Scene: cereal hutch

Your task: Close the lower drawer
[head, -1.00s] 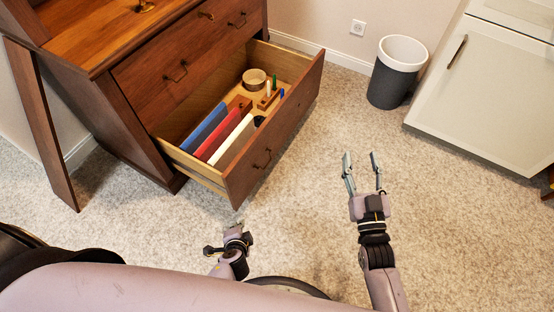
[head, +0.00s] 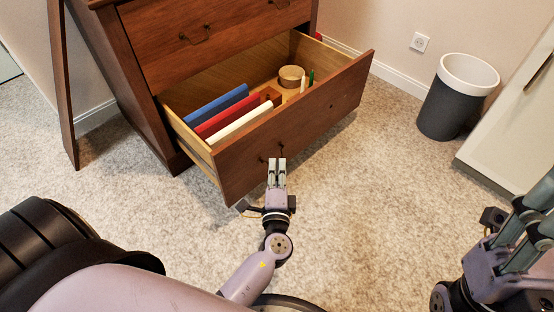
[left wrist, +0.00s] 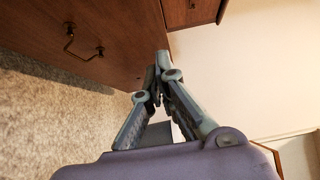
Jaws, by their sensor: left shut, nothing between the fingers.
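The lower drawer (head: 300,128) of the brown wooden hutch is pulled out, its inside showing from above. Its handle (head: 268,157) is partly covered by my left fingertips in the head view. My left gripper (head: 277,163) is shut and empty, its tips at the drawer front's outer face. I cannot tell whether they touch it. In the left wrist view, the drawer front (left wrist: 115,30) and a handle (left wrist: 82,45) fill the upper left, with the shut fingertips (left wrist: 160,62) beside the wood. My right gripper (head: 525,225) is at the right edge, partly cut off; its opening is unclear.
The drawer holds blue, red and white long items (head: 218,105) and a round container (head: 291,77). An upper drawer (head: 210,40) is shut. A grey bin (head: 455,100) and a white cabinet (head: 510,130) stand at right. Carpet in front is clear.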

